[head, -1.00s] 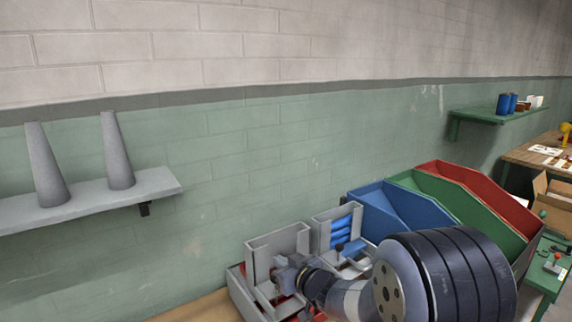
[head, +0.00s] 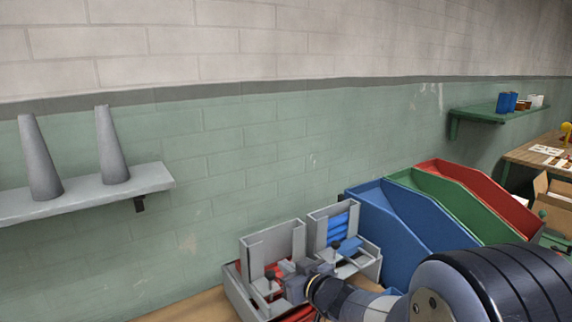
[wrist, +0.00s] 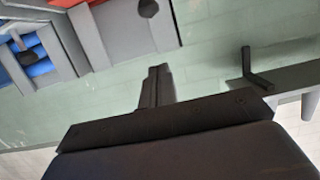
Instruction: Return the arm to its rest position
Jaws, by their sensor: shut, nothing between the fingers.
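My arm reaches in from the lower right in the head view. My gripper is partly seen in front of the grey holders in the head view, where its fingers are hard to make out. In the wrist view my gripper (wrist: 155,85) shows dark fingers together, with nothing between them. Behind the fingers is the green wall.
Grey holders (head: 272,243) with red and blue pieces stand on the bench beside my gripper. Blue (head: 385,205), green (head: 440,193) and red (head: 480,188) bins stand to the right. A wall shelf (head: 90,195) with two grey cones is at left.

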